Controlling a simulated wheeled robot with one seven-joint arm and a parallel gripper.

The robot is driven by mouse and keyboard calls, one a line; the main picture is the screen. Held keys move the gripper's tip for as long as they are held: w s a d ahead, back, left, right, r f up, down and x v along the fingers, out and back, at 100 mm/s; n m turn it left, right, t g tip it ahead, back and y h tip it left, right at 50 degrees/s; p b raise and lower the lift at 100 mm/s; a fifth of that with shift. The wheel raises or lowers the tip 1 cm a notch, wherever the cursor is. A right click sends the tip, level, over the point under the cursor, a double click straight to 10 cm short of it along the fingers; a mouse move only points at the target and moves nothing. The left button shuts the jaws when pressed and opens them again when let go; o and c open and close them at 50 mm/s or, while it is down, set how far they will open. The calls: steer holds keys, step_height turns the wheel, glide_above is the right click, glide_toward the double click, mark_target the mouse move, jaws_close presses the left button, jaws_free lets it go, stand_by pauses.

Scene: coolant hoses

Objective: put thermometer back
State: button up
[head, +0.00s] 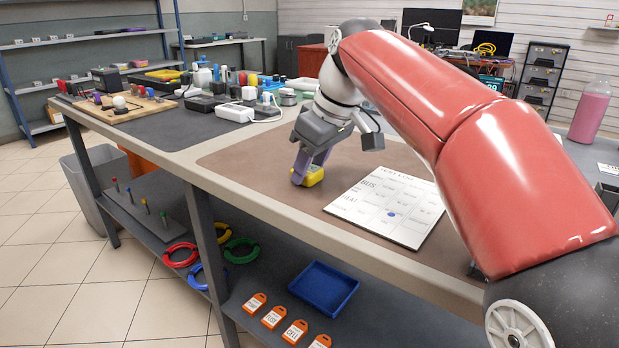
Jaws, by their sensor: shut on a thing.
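My gripper (306,172) reaches down over the brown mat (250,157) on the bench, near its front edge. Its jaws are shut on a small yellow device (315,177) with a greenish face, low at the mat. The fingers hide part of it, and I cannot tell whether it touches the mat. It may be the thermometer, but it is too small to be sure. A purple part shows at the left of the jaws.
A white test log board (391,205) lies right of my gripper. A white box (234,113) and many bottles and tools crowd the bench's far left. The lower shelf holds coloured rings, a blue tray (316,289) and orange tags. The mat left of my gripper is clear.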

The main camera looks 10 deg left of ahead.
steer(key=shift+f, duration=0.15)
steer(key=o, duration=1)
steer(key=p+v, duration=0.4)
steer(key=v, duration=0.8)
steer(key=shift+d, duration=0.1)
steer(key=shift+s, duration=0.1)
